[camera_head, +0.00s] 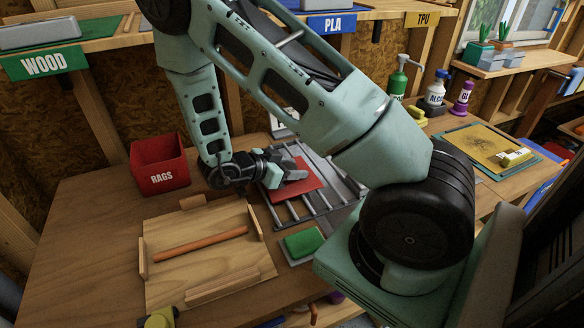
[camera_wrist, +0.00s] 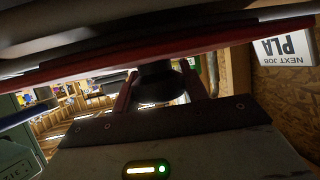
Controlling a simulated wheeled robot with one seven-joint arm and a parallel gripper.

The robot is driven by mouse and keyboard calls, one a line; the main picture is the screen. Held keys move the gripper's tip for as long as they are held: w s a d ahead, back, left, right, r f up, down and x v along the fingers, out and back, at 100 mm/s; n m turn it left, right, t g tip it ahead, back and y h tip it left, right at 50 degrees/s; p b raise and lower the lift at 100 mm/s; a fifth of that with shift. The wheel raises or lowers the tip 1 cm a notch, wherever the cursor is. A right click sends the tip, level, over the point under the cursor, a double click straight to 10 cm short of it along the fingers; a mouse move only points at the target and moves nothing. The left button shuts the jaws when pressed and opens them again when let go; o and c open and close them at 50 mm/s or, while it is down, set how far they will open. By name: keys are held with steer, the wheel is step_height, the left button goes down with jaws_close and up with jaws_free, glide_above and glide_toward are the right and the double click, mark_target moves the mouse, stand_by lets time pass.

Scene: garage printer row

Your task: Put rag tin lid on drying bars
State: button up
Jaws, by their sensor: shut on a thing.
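The red square rag tin lid (camera_head: 308,181) lies roughly flat over the drying bars (camera_head: 346,190), a metal rack in the middle of the bench. My gripper (camera_head: 278,171) is at the lid's left part, shut on it. In the wrist view the lid (camera_wrist: 170,47) is a red band across the picture, with a dark knob (camera_wrist: 158,82) between my fingers. Whether the lid touches the bars cannot be told. The red tin (camera_head: 160,167) marked RAGS stands open at the left. My arm hides part of the rack.
A wooden tray (camera_head: 205,268) with an orange rod lies at front left. A green-topped block (camera_head: 303,243) sits just before the rack. Several bottles (camera_head: 436,92) stand behind right, near a yellow sheet (camera_head: 478,148) on a green mat. A shelf (camera_head: 115,42) overhangs the back.

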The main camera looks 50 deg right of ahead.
steer(key=o, duration=1.1)
steer(key=shift+f, duration=0.1)
